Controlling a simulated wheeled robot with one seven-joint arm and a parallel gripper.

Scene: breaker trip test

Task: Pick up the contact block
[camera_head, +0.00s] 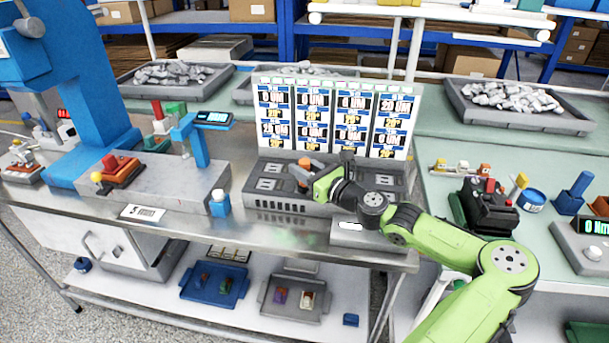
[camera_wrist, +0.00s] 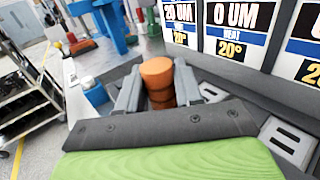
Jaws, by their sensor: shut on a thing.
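The contact block looks to be the orange-brown rounded piece (camera_wrist: 157,78) between the two grey fingers of my gripper (camera_wrist: 158,92) in the wrist view. The fingers touch it on both sides, and its lower part is hidden by the gripper body. In the head view the orange piece (camera_head: 303,163) shows at the end of my green arm, with my gripper (camera_head: 304,175) over the dark grey tester base (camera_head: 282,206). I cannot tell whether the piece still touches the base.
A display panel (camera_head: 335,81) with several readouts stands right behind the gripper. A blue press (camera_head: 112,100) and a grey fixture (camera_head: 170,186) are to the left. A small blue-and-white bottle (camera_head: 220,203) stands close by on the steel bench. Trays lie on the lower shelf.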

